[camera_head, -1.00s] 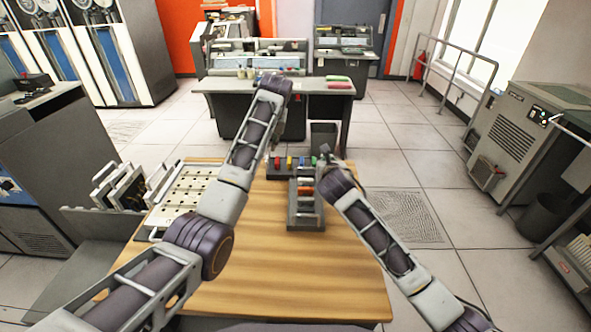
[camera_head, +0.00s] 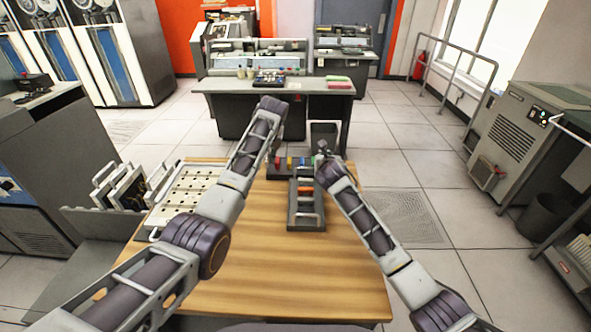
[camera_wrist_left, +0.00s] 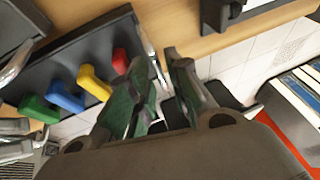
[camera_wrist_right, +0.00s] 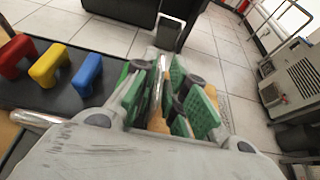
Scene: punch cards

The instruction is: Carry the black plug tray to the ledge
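The black plug tray (camera_head: 283,174) lies flat at the table's far edge, with red, yellow, blue and green plugs in a row; its plugs and dark top also show in the left wrist view (camera_wrist_left: 58,62) and the right wrist view (camera_wrist_right: 55,93). My left gripper (camera_wrist_left: 160,78) is at the tray's left end, fingers apart, with the metal end handle by them. My right gripper (camera_wrist_right: 160,82) is at the right end, fingers apart on either side of a metal handle. Contact cannot be made out. I cannot tell which surface is the ledge.
A dark rack (camera_head: 306,207) with a handle stands just in front of the tray. A pale perforated board (camera_head: 181,197) lies at the table's left. A grey desk (camera_head: 325,88) stands beyond, with a bin (camera_head: 324,137) before it. The table's front is bare.

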